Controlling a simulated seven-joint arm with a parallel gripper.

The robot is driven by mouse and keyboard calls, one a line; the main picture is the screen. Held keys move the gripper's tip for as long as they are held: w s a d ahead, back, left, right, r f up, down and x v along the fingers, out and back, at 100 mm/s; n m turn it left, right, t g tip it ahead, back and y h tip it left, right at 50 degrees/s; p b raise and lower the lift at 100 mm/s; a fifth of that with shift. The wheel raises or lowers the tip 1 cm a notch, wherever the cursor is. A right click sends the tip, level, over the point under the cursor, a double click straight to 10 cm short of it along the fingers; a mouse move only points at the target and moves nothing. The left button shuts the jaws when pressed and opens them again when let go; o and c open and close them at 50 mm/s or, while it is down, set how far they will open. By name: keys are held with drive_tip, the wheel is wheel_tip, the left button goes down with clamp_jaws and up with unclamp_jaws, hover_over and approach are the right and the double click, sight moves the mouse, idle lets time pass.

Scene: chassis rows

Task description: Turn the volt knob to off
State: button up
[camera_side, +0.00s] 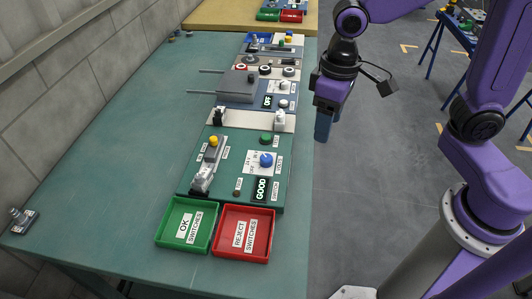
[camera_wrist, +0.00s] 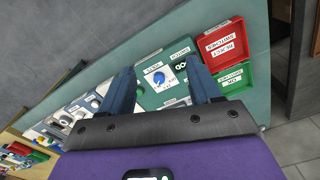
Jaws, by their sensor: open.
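A blue knob (camera_side: 266,160) sits on a white label plate on the green panel in the side view. It also shows in the wrist view (camera_wrist: 173,83), between my fingers in the picture. I take it to be the volt knob; its scale is too small to read, so I cannot tell its setting. My gripper (camera_side: 325,129) hangs to the right of the table edge, up and right of the knob and apart from it. In the wrist view my gripper (camera_wrist: 160,65) has its two dark blue fingers spread with nothing between them.
Green (camera_side: 187,224) and red (camera_side: 243,234) switch trays stand in front. More panels line the table behind. The table's left side is mostly clear.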

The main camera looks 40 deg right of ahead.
sight(266, 157)
drive_tip(key=w+a+f+m, duration=0.2)
drive_tip(key=w+m, duration=0.2)
drive_tip(key=w, duration=0.4)
drive_tip(key=w+a+f+m, duration=0.1)
drive_tip(key=w+a+m, duration=0.1)
drive_tip(key=w+m, duration=0.35)
drive_tip(key=shift+n, duration=0.65)
drive_tip(key=f, duration=0.6)
drive_tip(key=w+f, duration=0.1)
drive_tip(key=f, duration=0.4)
drive_tip(key=w+f, duration=0.1)
drive_tip(key=f, duration=0.5)
drive_tip(key=shift+d+f, duration=0.1)
drive_tip(key=shift+f, duration=0.2)
drive_tip(key=c, duration=1)
